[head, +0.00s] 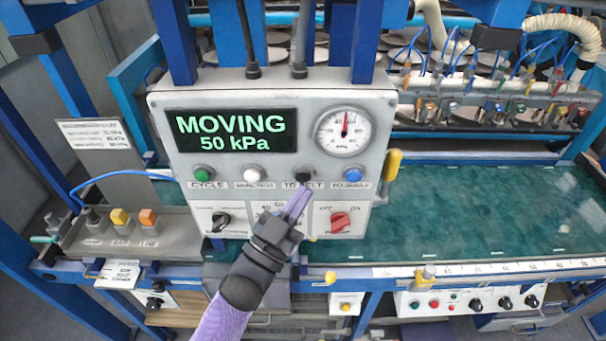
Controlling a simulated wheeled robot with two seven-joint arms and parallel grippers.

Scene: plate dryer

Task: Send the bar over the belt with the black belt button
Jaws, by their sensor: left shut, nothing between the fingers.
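The control panel (280,107) faces me, and its screen (232,134) reads "MOVING 50 kPa". The black belt button (303,174) is in the button row, with a "TO BELT" label below it, partly covered. My left gripper (302,192) is shut and empty, its fingertips at or just below the black button; I cannot tell whether they touch it. The bar (470,112), with suction cups, hoses and coloured fittings, hangs at the right behind the panel, above the green belt (470,205). My right gripper is not in view.
A green button (203,173), a white button (251,175) and a blue button (352,174) share the row. A black knob (221,220) and a red knob (340,220) sit below. A yellow handle (393,164) juts from the panel's right edge.

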